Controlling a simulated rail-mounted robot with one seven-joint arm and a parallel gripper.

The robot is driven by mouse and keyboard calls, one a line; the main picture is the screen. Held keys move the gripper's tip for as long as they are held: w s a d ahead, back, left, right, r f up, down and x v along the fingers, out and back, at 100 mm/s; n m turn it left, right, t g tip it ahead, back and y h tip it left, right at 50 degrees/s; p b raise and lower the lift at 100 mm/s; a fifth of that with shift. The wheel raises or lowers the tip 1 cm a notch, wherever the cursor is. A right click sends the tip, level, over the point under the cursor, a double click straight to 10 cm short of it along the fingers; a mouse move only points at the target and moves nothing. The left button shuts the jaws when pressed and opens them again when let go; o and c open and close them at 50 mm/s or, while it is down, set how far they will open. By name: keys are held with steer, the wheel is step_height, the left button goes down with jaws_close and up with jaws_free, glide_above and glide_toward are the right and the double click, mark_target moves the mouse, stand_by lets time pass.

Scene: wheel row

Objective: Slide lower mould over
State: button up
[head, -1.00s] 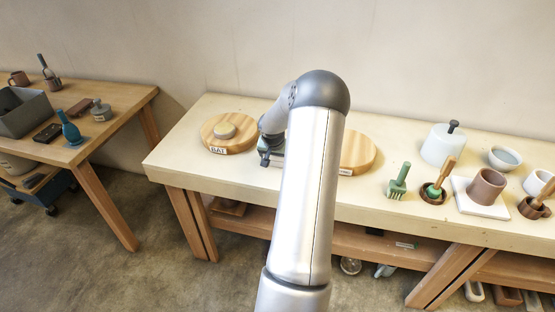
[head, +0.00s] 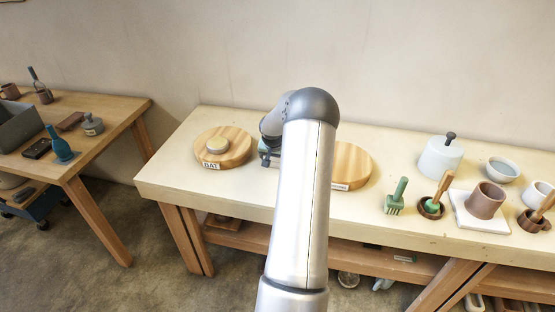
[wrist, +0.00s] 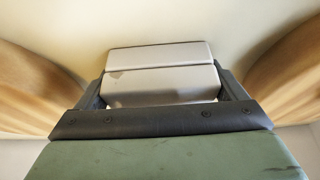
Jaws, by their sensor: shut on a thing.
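The mould shows in the wrist view as two pale grey blocks, a near one (wrist: 160,87) and a far one (wrist: 160,55), meeting along a straight seam. My gripper (wrist: 160,92), with a green body and dark fingers, has its fingers at both ends of the near block and is shut on it. I cannot tell whether the blocks are stacked or side by side. In the head view my gripper (head: 266,154) is partly hidden behind my arm, between two round wooden boards. The mould is hidden there.
The right wooden board (head: 352,165) is partly behind my arm.

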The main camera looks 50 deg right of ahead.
steer(key=o, duration=1)
steer(key=shift+r, duration=0.1)
steer(key=b+v, duration=0.1)
steer(key=v, duration=1.6)
steer(key=shift+a+b, duration=0.15)
steer(key=shift+b, duration=0.2)
steer(key=shift+s, duration=0.15)
steer(key=a+r+n+y, duration=0.15)
steer(key=a+n, duration=0.45)
steer(key=a, duration=1.8)
steer(key=s+a+f+n+y, duration=0.1)
steer(key=s+a+n, duration=0.2)
steer(key=s+a, duration=0.5)
steer(key=s+a+f+n+g+y, duration=0.1)
steer(key=s+a+n, duration=0.3)
steer(key=s+a, duration=0.5)
steer(key=a, duration=0.5)
steer(key=shift+s+a, duration=0.25)
